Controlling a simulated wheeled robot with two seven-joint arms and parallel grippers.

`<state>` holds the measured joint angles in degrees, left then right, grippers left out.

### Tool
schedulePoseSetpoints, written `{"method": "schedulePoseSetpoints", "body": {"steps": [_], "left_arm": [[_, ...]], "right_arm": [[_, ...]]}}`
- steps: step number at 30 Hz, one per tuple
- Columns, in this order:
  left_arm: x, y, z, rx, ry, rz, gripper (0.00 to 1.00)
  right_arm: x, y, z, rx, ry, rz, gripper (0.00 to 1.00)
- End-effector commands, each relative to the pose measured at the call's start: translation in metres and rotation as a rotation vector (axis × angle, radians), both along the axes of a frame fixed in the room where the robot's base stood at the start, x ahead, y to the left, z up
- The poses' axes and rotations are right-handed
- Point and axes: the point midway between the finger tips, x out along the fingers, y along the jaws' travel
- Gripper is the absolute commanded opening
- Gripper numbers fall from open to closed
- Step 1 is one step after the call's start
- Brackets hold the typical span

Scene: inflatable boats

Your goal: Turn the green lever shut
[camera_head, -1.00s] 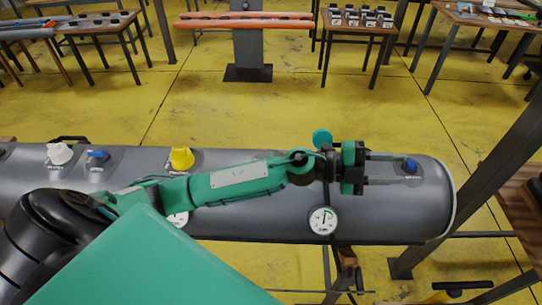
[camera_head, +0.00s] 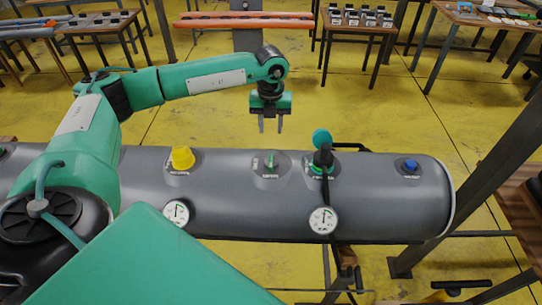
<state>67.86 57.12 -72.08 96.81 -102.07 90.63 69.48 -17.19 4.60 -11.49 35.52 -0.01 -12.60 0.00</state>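A grey inflatable tube (camera_head: 370,205) lies across the middle of the view. A small green lever (camera_head: 271,161) stands on a round grey valve on top of the tube, roughly upright in the picture. To its right a black fitting with a green round knob (camera_head: 321,137) stands on another valve. My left gripper (camera_head: 271,130) hangs in the picture just above the small green lever, fingers pointing down, apart and empty. It is not touching the lever. My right gripper is out of view.
A yellow cap (camera_head: 182,158) and a blue cap (camera_head: 410,166) sit on the tube. Two gauges (camera_head: 323,220) (camera_head: 176,212) are on its near side. Tables with small parts (camera_head: 357,20) stand at the back. A dark metal post (camera_head: 500,165) rises at the right.

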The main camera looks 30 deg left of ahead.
Motion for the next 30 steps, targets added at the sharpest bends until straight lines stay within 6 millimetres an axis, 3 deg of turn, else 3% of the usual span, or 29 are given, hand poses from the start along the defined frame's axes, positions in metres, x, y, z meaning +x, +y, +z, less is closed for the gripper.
{"method": "schedulePoseSetpoints", "body": {"steps": [5,18,24,30], "left_arm": [[-0.002,0.000,-0.022,-0.001,0.006,-0.001,0.36],[-0.001,-0.001,-0.111,-0.004,0.003,-0.001,0.36],[-0.001,-0.002,-0.130,-0.005,0.002,-0.003,0.36],[0.000,-0.001,-0.135,-0.005,0.000,-0.003,0.36]], "right_arm": [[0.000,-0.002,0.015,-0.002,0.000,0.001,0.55],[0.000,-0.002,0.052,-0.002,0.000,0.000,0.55],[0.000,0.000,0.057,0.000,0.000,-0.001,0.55],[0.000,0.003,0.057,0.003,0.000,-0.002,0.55]]}}
